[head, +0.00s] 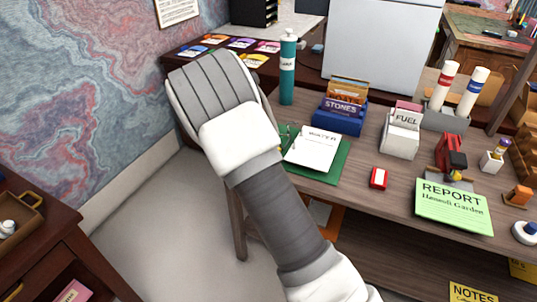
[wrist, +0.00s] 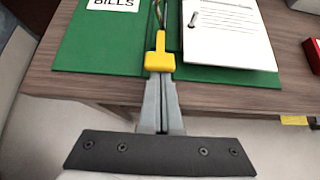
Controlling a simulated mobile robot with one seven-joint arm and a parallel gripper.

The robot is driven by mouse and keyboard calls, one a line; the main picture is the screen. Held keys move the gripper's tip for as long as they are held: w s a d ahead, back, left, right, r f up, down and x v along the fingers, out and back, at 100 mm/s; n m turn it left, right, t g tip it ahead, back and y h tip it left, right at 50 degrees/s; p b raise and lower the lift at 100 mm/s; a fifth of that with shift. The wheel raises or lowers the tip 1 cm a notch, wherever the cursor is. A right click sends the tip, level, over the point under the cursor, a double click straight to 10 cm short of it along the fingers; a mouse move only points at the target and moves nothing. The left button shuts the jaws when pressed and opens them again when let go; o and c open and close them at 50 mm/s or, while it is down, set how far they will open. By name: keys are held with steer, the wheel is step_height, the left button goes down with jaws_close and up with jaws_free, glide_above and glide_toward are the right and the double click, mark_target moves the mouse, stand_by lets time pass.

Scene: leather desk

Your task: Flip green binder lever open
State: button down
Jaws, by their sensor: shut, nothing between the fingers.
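The green binder (wrist: 95,50) lies open on the desk in the wrist view, with a BILLS label on its left cover and white punched paper on its right side. A yellow lever piece (wrist: 159,58) with a thin metal stem stands at the binder's middle. My gripper (wrist: 160,80) is shut and empty, with its grey fingertips right at the lower end of the yellow piece; I cannot tell whether they touch. In the head view the binder (head: 334,168) sits near the desk's front left edge, partly hidden by my arm, and the fingers are hidden.
A teal bottle (head: 287,75) and a blue STONES box (head: 341,116) stand behind the binder. A red block (head: 378,178), a FUEL box (head: 401,134) and a green REPORT sheet (head: 453,208) are to its right. The desk's front edge runs just before the binder.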

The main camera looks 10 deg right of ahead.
steer(key=shift+w+d+r+g+y+p, duration=0.15)
steer(key=shift+r+g+y+p, duration=0.4)
steer(key=shift+p, duration=1.4)
steer(key=shift+w+d+r+g+y+p, duration=0.15)
steer(key=shift+r+g+p, duration=0.4)
steer(key=shift+p, duration=1.4)
steer(key=p, duration=0.2)
steer(key=r+p, duration=0.1)
steer(key=p, duration=0.1)
steer(key=shift+w+d+g+y, duration=0.15)
steer(key=shift+g+y, duration=0.15)
steer(key=shift+w+f, duration=0.1)
steer(key=shift+f, duration=0.3)
steer(key=shift+r, duration=0.1)
steer(key=shift+r+p, duration=0.65)
steer(key=shift+r, duration=0.1)
steer(key=w+d+r+p+v, duration=0.1)
steer(key=p+v, duration=0.6)
steer(key=v, duration=0.2)
steer(key=shift+r, duration=0.45)
